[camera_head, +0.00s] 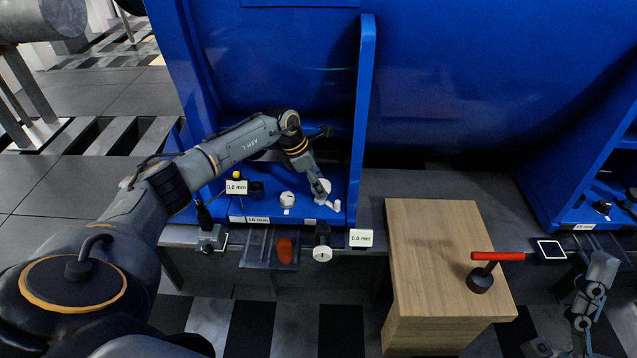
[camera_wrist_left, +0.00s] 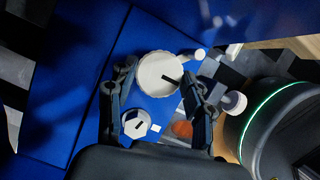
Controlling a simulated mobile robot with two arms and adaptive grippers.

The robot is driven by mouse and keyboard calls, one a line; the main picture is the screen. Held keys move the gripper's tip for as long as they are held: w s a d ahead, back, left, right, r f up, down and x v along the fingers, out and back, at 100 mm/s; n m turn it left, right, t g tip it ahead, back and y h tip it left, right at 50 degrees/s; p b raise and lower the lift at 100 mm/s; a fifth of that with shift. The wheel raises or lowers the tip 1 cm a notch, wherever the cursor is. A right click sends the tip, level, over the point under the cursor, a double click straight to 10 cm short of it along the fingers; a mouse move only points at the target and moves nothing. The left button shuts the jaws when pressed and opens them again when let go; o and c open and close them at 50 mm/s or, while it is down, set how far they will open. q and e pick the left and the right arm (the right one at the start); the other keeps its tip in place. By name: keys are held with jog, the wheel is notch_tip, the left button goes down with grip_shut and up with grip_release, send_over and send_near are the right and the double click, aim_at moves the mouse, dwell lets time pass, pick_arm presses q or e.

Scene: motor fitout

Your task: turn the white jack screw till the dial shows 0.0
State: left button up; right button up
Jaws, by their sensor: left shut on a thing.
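My left gripper (camera_head: 322,187) is down at the right end of the blue motor foot, its fingers on a white round screw head. In the left wrist view this screw head (camera_wrist_left: 158,73), with a black mark on its top, sits between the two fingers. A smaller white hex head (camera_head: 288,198) stands to its left. Another white screw (camera_head: 323,254) with a dark mark faces forward on a black block at the bench edge. The left display (camera_head: 236,187) appears to read 0.8 mm, the right display (camera_head: 361,237) 0.0 mm. Part of my right gripper (camera_head: 587,312) shows at lower right.
A tray with an orange patch (camera_head: 285,250) is at the bench front. A blue upright plate (camera_head: 361,120) rises close beside my left gripper.

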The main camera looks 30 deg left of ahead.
pick_arm(q)
jog(key=shift+f, duration=0.15)
jog(key=o, duration=1.2)
jog(key=shift+a+r, duration=0.1)
jog(key=shift+r, duration=0.1)
jog(key=shift+a+r, duration=0.1)
jog(key=shift+r, duration=0.2)
jog(key=v, duration=1.1)
